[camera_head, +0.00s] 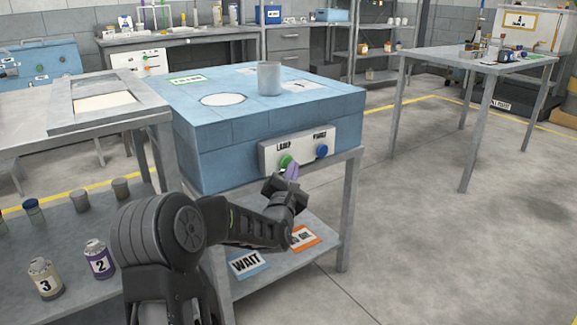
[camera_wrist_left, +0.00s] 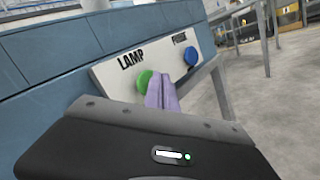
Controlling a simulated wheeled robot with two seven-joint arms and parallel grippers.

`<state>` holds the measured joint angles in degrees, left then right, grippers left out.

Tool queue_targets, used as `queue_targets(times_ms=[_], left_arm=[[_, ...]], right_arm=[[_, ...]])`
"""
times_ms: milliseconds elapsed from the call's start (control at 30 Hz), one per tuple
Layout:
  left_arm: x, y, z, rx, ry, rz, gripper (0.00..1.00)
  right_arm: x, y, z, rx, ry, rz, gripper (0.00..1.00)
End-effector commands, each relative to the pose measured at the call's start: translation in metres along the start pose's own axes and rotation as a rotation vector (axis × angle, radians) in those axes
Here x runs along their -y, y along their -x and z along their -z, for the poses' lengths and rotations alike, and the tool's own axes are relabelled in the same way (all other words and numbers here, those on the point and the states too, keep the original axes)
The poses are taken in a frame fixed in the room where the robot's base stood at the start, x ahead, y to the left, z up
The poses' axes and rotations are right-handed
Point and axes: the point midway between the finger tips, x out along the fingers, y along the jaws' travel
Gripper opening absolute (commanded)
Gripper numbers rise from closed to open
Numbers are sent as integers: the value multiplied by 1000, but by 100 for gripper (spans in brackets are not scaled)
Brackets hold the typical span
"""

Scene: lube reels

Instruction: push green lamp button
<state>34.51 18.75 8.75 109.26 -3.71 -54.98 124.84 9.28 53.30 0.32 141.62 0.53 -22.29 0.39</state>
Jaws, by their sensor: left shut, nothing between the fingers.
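The green lamp button (camera_head: 286,161) sits on a pale panel (camera_head: 300,151) on the front of a blue box, under the word LAMP. It also shows in the left wrist view (camera_wrist_left: 145,80), partly covered by my fingers. My left gripper (camera_head: 292,171) is shut and empty, its purple fingertips right at the lower right side of the green button. The fingertips also show in the left wrist view (camera_wrist_left: 160,91). I cannot tell whether they touch the button. A blue button (camera_head: 322,151) is on the same panel to the right. My right gripper is not in view.
The blue box (camera_head: 220,140) stands on a metal table and carries a grey cylinder (camera_head: 269,78) on top. A lower shelf holds a WAIT card (camera_head: 248,263) and an orange-edged card (camera_head: 304,238). Bottles stand at the lower left. The floor to the right is clear.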

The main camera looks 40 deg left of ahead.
Motion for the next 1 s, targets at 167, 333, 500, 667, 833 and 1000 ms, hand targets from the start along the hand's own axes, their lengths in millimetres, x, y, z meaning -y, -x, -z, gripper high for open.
queue_targets(times_ms=[167,333,500,667,833,1000], left_arm=[[2,2,-1,0,0,2,0],[2,2,-1,0,0,2,0],[6,6,-4,1,0,1,0],[14,18,-10,1,0,1,0],[24,30,-21,2,0,2,0],[31,41,-29,1,0,2,0]], right_arm=[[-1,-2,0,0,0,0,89],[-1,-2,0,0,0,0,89],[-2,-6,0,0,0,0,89],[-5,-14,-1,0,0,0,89],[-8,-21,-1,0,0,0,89],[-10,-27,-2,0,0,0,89]])
